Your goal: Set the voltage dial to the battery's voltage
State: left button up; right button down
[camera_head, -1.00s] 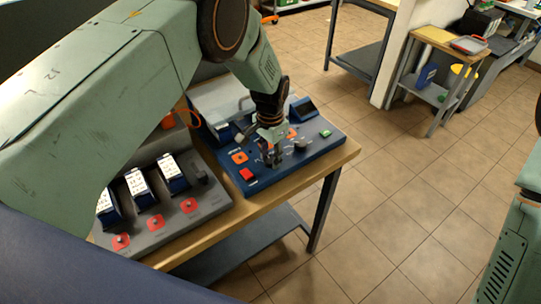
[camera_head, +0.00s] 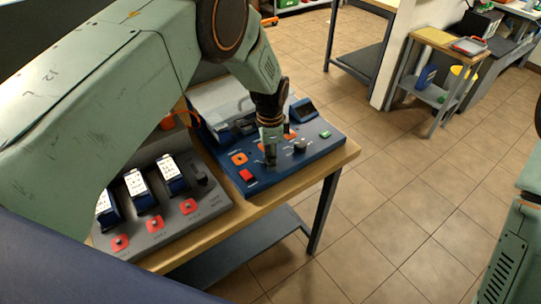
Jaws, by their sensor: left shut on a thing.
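The blue charger panel (camera_head: 300,163) sits on the wooden bench, with a red switch (camera_head: 246,175), orange squares (camera_head: 239,158), a green button (camera_head: 325,134) and a dark round knob (camera_head: 300,147) on its face. My left gripper (camera_head: 270,161) points down at the panel's middle, left of that knob, and is shut on a small dial. The fingers hide this dial, so its pointer and setting cannot be read. Several dark blue batteries with white labels (camera_head: 171,170) stand in a grey rack to the left. Their labels are too small to read. My right gripper is out of view.
The grey rack (camera_head: 190,222) has red squares along its front and stands beside the panel on the wooden bench (camera_head: 252,205). A small display (camera_head: 304,110) stands at the panel's back right. Open tiled floor (camera_head: 400,190) lies to the right.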

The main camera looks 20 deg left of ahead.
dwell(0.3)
pick_arm(q)
jog(key=o, duration=1.1)
jog(key=shift+o, duration=0.2)
jog(key=shift+r, duration=0.1)
notch_tip(320, 180, up, 12)
